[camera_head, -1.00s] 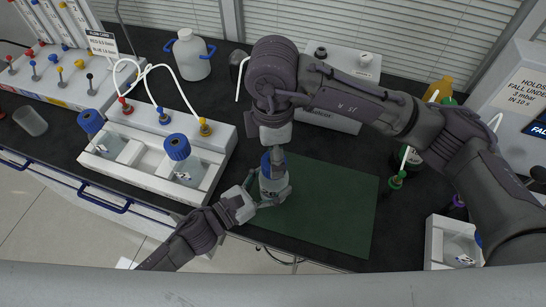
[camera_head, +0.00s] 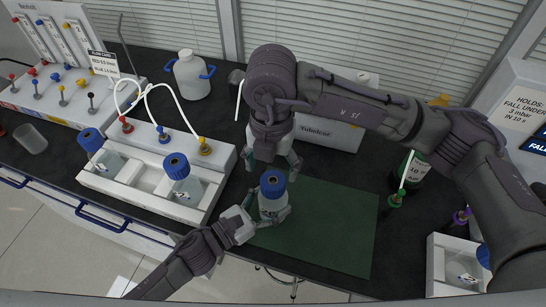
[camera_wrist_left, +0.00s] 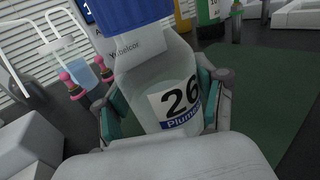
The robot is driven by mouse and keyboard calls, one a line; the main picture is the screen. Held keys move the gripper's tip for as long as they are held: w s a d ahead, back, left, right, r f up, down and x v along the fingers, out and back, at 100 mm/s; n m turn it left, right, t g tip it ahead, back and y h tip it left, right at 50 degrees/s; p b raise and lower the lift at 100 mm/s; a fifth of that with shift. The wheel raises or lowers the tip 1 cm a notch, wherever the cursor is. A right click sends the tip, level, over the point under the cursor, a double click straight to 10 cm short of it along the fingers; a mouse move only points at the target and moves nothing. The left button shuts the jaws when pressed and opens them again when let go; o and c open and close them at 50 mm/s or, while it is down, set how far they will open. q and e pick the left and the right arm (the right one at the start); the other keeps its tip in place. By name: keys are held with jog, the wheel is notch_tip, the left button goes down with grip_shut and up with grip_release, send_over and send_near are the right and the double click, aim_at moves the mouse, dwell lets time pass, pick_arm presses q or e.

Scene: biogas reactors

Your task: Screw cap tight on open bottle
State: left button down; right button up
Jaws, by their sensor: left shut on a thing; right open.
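A clear bottle (camera_head: 270,205) with a blue cap (camera_head: 273,182) on its mouth stands upright at the left edge of the green mat (camera_head: 335,232). My left gripper (camera_head: 268,216) is shut around the bottle's body. In the left wrist view the bottle (camera_wrist_left: 160,90) shows a label with "26", and the blue cap (camera_wrist_left: 128,12) is on its top, cut by the frame edge. My right gripper (camera_head: 275,160) is open and empty, just behind and above the cap, apart from it. Whether the cap is tight cannot be told.
A white rack (camera_head: 130,180) with two blue-capped bottles and tubing stands left. A white jug (camera_head: 190,75) stands at the back. A white box (camera_head: 325,133) is behind my right arm. The mat's right side is clear.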

aim_at(273, 183)
jog(key=n, duration=0.7)
jog(key=shift+r+n, duration=0.3)
jog(key=shift+r, duration=0.05)
jog(key=n, duration=0.7)
jog(key=shift+r, duration=0.25)
jog(key=n, duration=0.6)
jog(key=shift+d+r+n, duration=0.1)
jog(key=shift+r+n, duration=0.15)
jog(key=shift+n, duration=0.15)
jog(key=n, duration=0.5)
jog(key=shift+r, duration=0.2)
jog(key=shift+f, duration=4)
